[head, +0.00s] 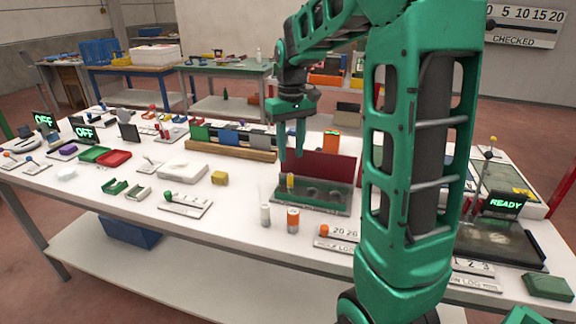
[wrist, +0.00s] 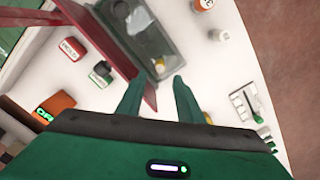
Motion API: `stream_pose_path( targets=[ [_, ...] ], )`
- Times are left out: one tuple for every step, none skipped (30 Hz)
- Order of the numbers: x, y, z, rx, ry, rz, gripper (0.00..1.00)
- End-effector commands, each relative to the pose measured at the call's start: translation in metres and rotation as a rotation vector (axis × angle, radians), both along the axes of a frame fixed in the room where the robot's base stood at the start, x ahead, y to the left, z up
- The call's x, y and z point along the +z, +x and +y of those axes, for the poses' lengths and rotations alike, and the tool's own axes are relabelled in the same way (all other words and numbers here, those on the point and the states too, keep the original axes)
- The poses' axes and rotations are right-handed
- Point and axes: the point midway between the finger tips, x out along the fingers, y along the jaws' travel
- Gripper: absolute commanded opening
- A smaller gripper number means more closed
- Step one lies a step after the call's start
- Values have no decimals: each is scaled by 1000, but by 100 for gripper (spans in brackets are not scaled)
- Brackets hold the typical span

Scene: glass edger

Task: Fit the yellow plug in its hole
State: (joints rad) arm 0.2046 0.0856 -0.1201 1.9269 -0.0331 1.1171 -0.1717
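The yellow plug (head: 290,181) stands upright at the left end of a grey-green block (head: 318,207) with a row of round holes. In the wrist view the plug (wrist: 159,64) shows at the near end of the block (wrist: 165,35), just beyond my fingertips. I cannot tell how deep the plug sits. Dark round holes lie to its right in the head view. My gripper (head: 291,154) points down above the plug. Its two fingers are apart with nothing between them, as the wrist view also shows (wrist: 158,80).
A red upright panel (head: 325,166) stands right behind the block. A white cylinder (head: 265,215) and an orange-topped one (head: 292,220) stand in front.

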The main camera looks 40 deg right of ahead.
Motion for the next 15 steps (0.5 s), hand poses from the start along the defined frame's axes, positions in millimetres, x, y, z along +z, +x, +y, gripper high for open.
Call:
stream_pose_path(
  targets=[
    [9, 1, 0, 0, -2, -5, 33],
    [14, 0, 0, 0, -1, -3, 33],
    [19, 1, 0, 0, -1, -4, 33],
    [23, 1, 0, 0, -1, -3, 33],
    [26, 1, 0, 0, 0, -2, 33],
    [29, 1, 0, 0, 0, -2, 33],
    [31, 0, 0, 0, 0, -2, 33],
    [33, 0, 0, 0, 0, -1, 33],
    [35, -1, 0, -1, 0, -1, 33],
    [36, -2, 0, -4, 0, 0, 33],
    [37, -5, 0, -8, 0, 0, 33],
    [38, -12, 0, -18, 0, -1, 33],
    [38, -18, 0, -28, -1, -1, 33],
    [37, -27, 0, -42, -1, -1, 33],
    [35, -40, 0, -63, -1, -2, 33]
  ],
)
